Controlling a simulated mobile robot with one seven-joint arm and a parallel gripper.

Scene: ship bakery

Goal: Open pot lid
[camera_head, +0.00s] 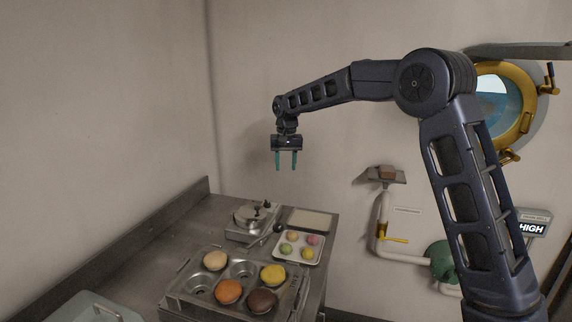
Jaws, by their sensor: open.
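A small metal pot (246,222) stands on a counter, at the back near the corner. Its pale round lid (250,212) appears to lie on top, with a dark knob (266,204) near its right side; the exact lid edge is too small to tell. A dark handle (278,227) sticks out at the right. My gripper (286,163) hangs in the air above and slightly right of the pot, fingers pointing down. It is open and empty, well apart from the lid.
The metal counter (150,250) has a raised back edge. A muffin tin (205,303) with several coloured buns sits in front. A white tray (283,255) of small coloured pastries and a flat pale tray (310,220) lie right of the pot. Walls bound the left and back.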

